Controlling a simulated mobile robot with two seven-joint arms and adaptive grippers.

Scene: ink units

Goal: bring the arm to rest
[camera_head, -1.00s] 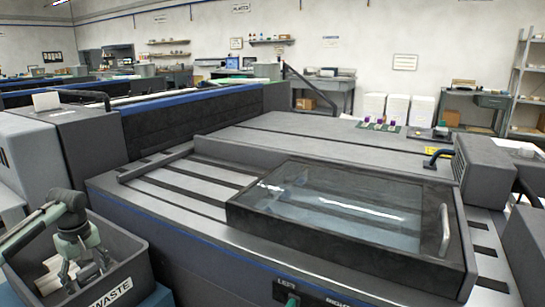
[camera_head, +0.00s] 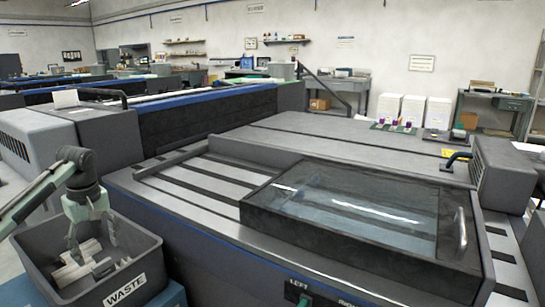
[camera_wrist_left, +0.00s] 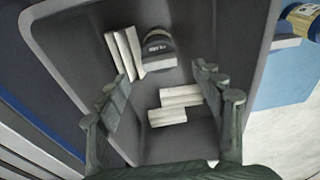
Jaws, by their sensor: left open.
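My left gripper (camera_head: 92,238) is over the waste bin (camera_head: 150,245) at the lower left of the head view, its fingers reaching down inside the rim. In the left wrist view the gripper (camera_wrist_left: 165,110) has its fingers wide apart with nothing between them. Below it, several pale blocks (camera_wrist_left: 180,97) and a dark rounded piece with a light label (camera_wrist_left: 157,50) lie on the floor of the bin. My right gripper is not in view.
A large grey machine with a glass-topped lid (camera_head: 350,205), shut, fills the middle and right. A grey box-shaped housing (camera_head: 502,175) stands at its right end. The bin's label (camera_head: 125,290) reads WASTE. Purple-topped items (camera_head: 395,124) stand on the machine's far side.

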